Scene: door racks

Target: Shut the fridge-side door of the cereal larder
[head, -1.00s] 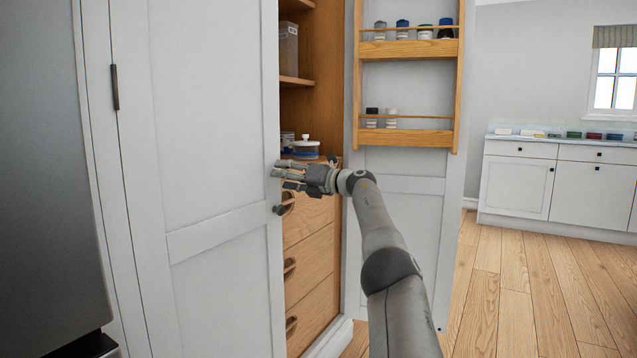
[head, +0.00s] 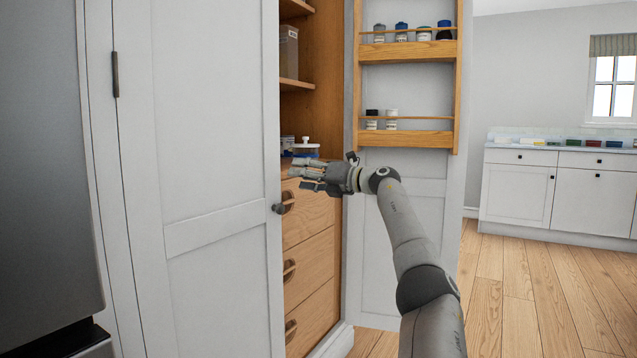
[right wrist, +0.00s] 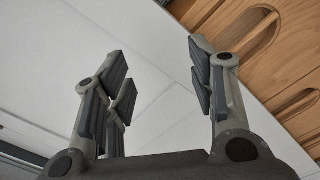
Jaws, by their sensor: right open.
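The fridge-side door (head: 205,185) of the larder is a white panelled door at the left, with a dark round knob (head: 278,208) at its free edge. It stands partly closed, and the shelves and drawers show past that edge. My right gripper (head: 300,178) is open and empty, a little right of the door's free edge and above the knob. The right wrist view shows its spread fingers (right wrist: 160,95) with a white panel behind them and wooden drawer fronts (right wrist: 255,45) at the upper right. My left gripper is not in view.
The other larder door (head: 405,215) stands open at the right, with wooden racks (head: 405,139) holding jars. The fridge (head: 45,170) is at far left. White cabinets (head: 560,190) stand at the back right, with clear wooden floor before them.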

